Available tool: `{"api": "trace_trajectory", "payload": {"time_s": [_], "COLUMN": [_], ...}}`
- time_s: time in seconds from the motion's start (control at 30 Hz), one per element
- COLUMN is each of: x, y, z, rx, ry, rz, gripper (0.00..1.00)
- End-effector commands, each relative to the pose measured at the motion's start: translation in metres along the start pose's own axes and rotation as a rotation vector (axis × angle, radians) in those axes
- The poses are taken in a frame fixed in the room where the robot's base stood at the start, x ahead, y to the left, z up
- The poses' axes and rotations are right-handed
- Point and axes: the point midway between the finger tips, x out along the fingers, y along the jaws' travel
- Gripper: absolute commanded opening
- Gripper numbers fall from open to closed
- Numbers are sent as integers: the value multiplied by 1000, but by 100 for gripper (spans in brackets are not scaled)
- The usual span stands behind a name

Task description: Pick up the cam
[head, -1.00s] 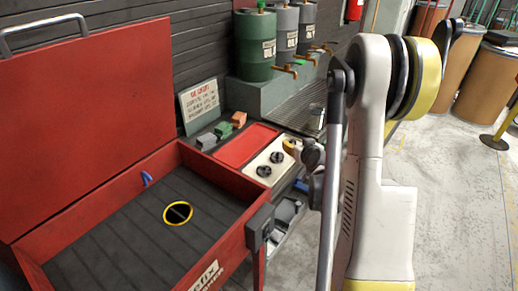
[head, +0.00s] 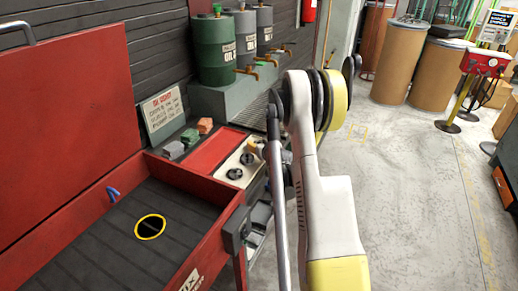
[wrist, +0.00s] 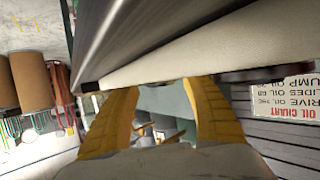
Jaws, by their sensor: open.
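Two dark round pieces that may be the cams sit on a white plate (head: 222,172) beside the red tray in the head view. The nearer dark piece (head: 235,173) and the farther one (head: 247,158) both show. My gripper (head: 256,147) is at the plate's far right edge in the head view, mostly hidden by my arm. In the wrist view its two yellow fingers (wrist: 160,88) are spread apart, with nothing visible held between them. A pale flat edge (wrist: 190,58) crosses just beyond the fingertips. No cam is clear in the wrist view.
A red tray (head: 212,152) lies left of the plate. Coloured blocks (head: 190,137) and an oil chart sign (head: 162,107) stand behind. Oil drums (head: 215,50) with taps are at the back. The red machine box (head: 190,182) is at left. Open floor lies right.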

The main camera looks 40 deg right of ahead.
Motion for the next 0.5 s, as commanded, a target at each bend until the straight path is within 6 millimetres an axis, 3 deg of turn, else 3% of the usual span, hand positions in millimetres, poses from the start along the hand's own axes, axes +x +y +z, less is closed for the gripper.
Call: {"api": "trace_trajectory", "payload": {"time_s": [0.3,0.47,0.5], "x": [6,6,6], "y": [0,0,0], "z": [-1,-1,-1], "rx": [1,0,0], "ry": [0,0,0], "rz": [0,0,-1], "gripper": [54,6,5]}}
